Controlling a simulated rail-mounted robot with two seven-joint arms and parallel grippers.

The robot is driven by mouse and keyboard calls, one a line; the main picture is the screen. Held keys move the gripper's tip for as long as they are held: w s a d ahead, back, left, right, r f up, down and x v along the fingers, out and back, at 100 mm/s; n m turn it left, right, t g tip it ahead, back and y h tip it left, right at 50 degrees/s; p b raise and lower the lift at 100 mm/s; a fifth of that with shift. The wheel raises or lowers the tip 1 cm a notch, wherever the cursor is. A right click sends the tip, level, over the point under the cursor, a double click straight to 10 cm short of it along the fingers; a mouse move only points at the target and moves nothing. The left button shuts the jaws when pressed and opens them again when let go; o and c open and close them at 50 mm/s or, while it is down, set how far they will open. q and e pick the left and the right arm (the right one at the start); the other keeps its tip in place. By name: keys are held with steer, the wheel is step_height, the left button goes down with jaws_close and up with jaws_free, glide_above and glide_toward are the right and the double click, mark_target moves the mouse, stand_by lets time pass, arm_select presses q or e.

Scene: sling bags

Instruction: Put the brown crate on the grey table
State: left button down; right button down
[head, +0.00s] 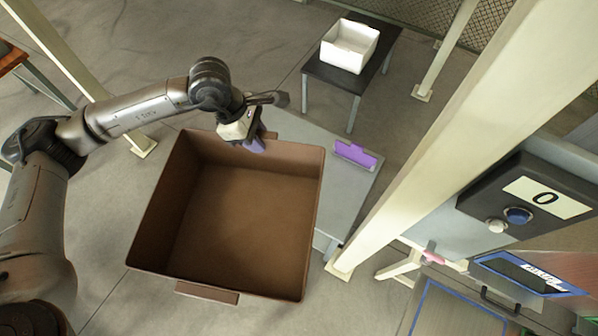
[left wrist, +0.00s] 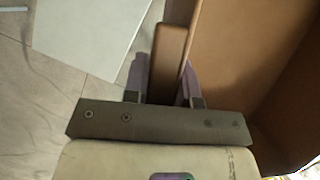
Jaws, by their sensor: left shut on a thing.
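The brown crate (head: 310,220) is open-topped and empty, and it fills the middle of the head view. My left gripper (head: 253,143) is shut on the crate's far rim. In the left wrist view my left gripper's purple fingers (left wrist: 161,82) sit on both sides of the crate's brown rim or handle (left wrist: 168,55). The grey table (head: 345,200) lies behind and to the right of the crate, partly hidden by it. Whether the crate touches the table cannot be told. The table also shows in the left wrist view (left wrist: 88,32). My right gripper is not in view.
A purple bracket-like object (head: 355,155) sits on the grey table. A white bin (head: 349,46) stands on a small dark table (head: 335,75) at the back. A cream post (head: 450,130) rises right of the grey table. A panel with buttons (head: 525,195) is at the right.

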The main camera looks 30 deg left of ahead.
arm_select(q)
steer(key=a+f+n+y+b, duration=0.35)
steer(key=f+n+b, duration=0.55)
steer(key=f+b, duration=0.45)
steer(key=a+f+n+t+y+b, duration=0.15)
steer(key=a+f+n+b, duration=0.35)
steer(key=f+n+b, duration=0.8)
steer(key=a+f+n+y+b, duration=0.4)
steer(key=f+b, duration=0.6)
steer(key=b, duration=0.7)
steer(key=w+d+f+n+h+b, duration=0.1)
steer(key=w+f+b, duration=0.6)
steer(key=w, duration=0.7)
steer(key=shift+w+d+f, duration=0.15)
steer(key=shift+d+f, duration=0.05)
steer(key=shift+f, duration=0.3)
steer(key=shift+g, duration=0.25)
steer(key=c, duration=0.9)
jaws_free()
